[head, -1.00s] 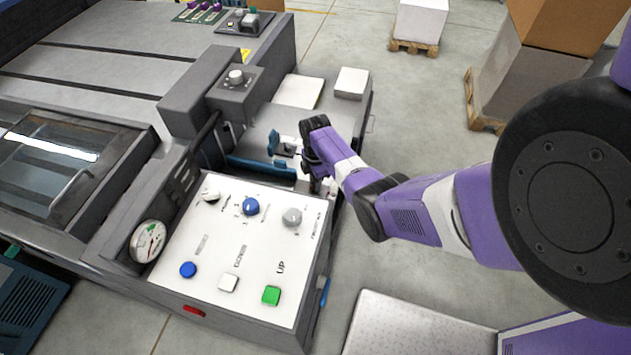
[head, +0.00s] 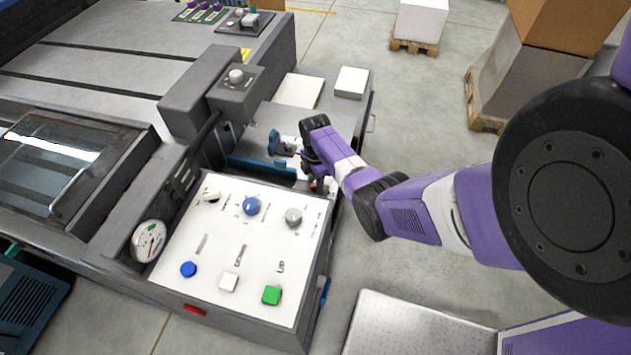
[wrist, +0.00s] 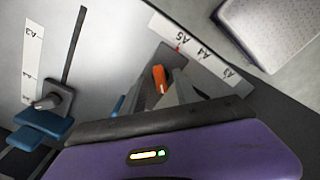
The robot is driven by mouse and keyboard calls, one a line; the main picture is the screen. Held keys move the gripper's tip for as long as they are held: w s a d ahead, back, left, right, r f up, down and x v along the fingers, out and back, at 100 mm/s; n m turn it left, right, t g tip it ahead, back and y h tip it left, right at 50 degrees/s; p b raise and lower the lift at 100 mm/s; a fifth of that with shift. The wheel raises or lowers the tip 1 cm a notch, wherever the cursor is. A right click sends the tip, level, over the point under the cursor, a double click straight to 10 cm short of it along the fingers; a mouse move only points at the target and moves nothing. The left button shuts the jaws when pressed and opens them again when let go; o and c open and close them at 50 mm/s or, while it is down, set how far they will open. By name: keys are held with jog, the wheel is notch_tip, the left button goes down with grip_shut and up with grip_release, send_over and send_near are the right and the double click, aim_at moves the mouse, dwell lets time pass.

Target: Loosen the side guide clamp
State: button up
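An orange clamp lever (wrist: 159,78) stands beside a white scale strip (wrist: 192,55) marked A5, A4 and A3 in the wrist view. My gripper (wrist: 165,82) points down at it, with its two grey fingers on either side of the lever. The fingers look apart, with a narrow gap around the lever; contact is not clear. In the head view my gripper (head: 318,184) is over the feed table just behind the control panel, and my wrist hides much of the clamp. A blue guide bar (head: 262,167) lies left of it.
A white control panel (head: 258,232) with knobs and buttons is close in front of my gripper. A second scale (wrist: 32,55) and a blue guide with a grey knob (wrist: 50,103) are at the wrist view's left. Paper stacks (head: 298,91) lie farther back.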

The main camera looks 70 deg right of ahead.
jog(key=shift+r+p, duration=0.4)
jog(key=shift+r, duration=3.5)
